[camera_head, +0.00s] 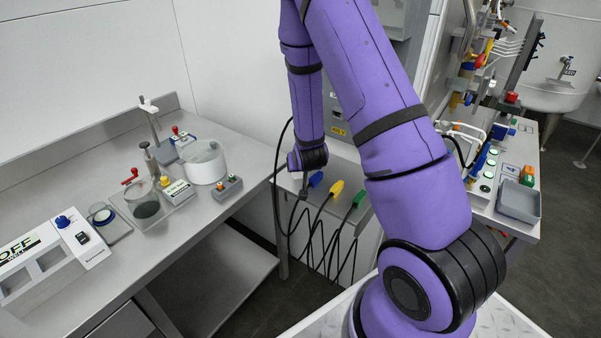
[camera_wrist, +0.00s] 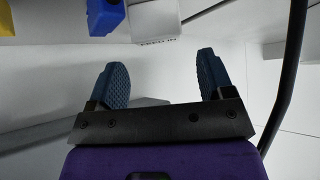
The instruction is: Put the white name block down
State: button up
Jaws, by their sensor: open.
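The white name block (camera_wrist: 156,21) shows at the top of the wrist view, with small dark lettering along its lower edge that I cannot read surely. It sits just beyond my gripper (camera_wrist: 160,75), apart from both fingertips. The two blue, ridged fingers are spread wide with nothing between them. In the head view, my gripper is small at the end of the purple arm, by the low grey surface, and the arm hides much around it. What the block's underside touches is hidden.
A blue handle (camera_wrist: 105,16) is close left of the block, and a yellow one (camera_wrist: 6,20) lies farther left. The head view shows blue, yellow (camera_head: 336,189) and green (camera_head: 360,198) cabled handles. A dark cable (camera_wrist: 292,70) passes right of my gripper.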

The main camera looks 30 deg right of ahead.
jog(key=shift+x, duration=3.5)
jog(key=shift+s+d, duration=0.1)
jog(key=c, duration=0.8)
jog(key=shift+o, duration=0.2)
jog(key=shift+r, duration=0.1)
